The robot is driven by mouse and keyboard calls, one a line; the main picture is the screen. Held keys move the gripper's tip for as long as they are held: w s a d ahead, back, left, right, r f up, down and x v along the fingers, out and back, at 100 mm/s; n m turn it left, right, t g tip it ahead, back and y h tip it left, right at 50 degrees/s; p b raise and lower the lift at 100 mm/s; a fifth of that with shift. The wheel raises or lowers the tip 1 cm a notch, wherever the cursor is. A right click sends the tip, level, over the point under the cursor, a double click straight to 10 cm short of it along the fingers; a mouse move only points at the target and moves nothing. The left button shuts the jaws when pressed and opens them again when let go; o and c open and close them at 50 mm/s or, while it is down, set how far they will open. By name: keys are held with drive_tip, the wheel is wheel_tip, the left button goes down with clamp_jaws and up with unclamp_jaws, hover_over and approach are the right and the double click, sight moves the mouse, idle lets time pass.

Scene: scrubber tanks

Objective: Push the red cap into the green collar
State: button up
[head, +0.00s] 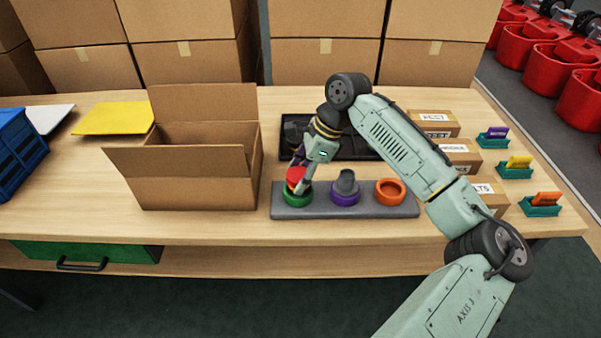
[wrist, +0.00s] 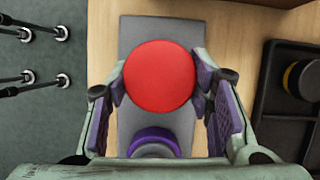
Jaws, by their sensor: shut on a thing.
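The red cap (head: 296,176) is held between the fingers of my gripper (head: 299,178), directly over the green collar (head: 298,198) at the left end of the grey base (head: 405,212). In the wrist view the red cap (wrist: 160,77) fills the space between the purple-padded fingers, which touch it on both sides. The cap hides the green collar there. From the head view the cap looks at or just above the collar's rim; I cannot tell whether it is seated in it.
On the base, a purple collar (head: 344,198) holds a grey cap (head: 346,182), and an orange collar (head: 390,191) is empty. An open cardboard box (head: 185,180) stands close to the left. A black tray (head: 350,150) lies behind, and small labelled boxes (head: 434,123) stand right.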

drive_tip(key=shift+o, duration=0.2)
drive_tip(key=shift+s+f+p, duration=0.15)
drive_tip(key=shift+f+p, duration=0.15)
drive_tip(key=shift+f, duration=0.4)
drive_tip(key=shift+s+f+p, duration=0.1)
drive_tip(key=shift+f+p, duration=0.2)
drive_tip(key=shift+f, duration=0.35)
idle(0.9)
drive_tip(key=shift+f, duration=0.15)
drive_tip(key=shift+c, duration=1.2)
drive_tip(key=o, duration=1.2)
drive_tip(key=shift+w+f, duration=0.15)
drive_tip(key=shift+c, duration=0.2)
drive_tip(key=shift+o, duration=0.9)
drive_tip(key=shift+d, duration=0.1)
drive_tip(key=shift+o, duration=0.4)
drive_tip(key=shift+r, duration=0.2)
drive_tip(key=o, duration=0.5)
drive_tip(key=shift+r, duration=0.1)
